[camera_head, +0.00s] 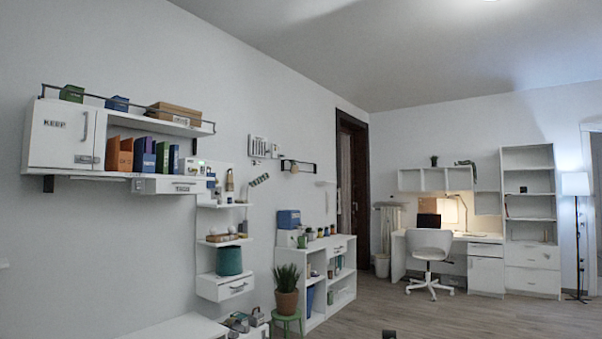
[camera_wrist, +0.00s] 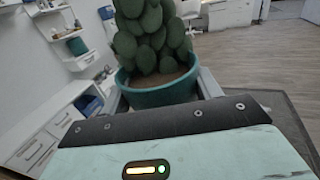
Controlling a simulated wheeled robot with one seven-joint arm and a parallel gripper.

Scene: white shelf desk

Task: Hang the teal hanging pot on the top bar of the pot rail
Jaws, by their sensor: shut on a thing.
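A teal pot (camera_wrist: 160,97) with a lumpy green cactus (camera_wrist: 150,35) and brown soil fills the upper middle of the wrist view. My gripper (camera_wrist: 163,84) has a grey finger on each side of the pot and is shut on it. The pot looks roughly upright and clear of any surface. The top of the cactus is cut off by the frame. In the head view I cannot make out the held pot. A dark wall rail (camera_head: 298,162) is mounted beyond the small shelves; I cannot tell its separate bars or whether it is the pot rail.
A teal cylindrical container (camera_head: 229,261) stands on a low wall shelf at left. A potted plant (camera_head: 287,290) on a green stool and a white bookcase (camera_head: 318,300) stand near the wall. A desk chair (camera_head: 430,255) is farther back. Open wooden floor (camera_head: 450,318) lies at right.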

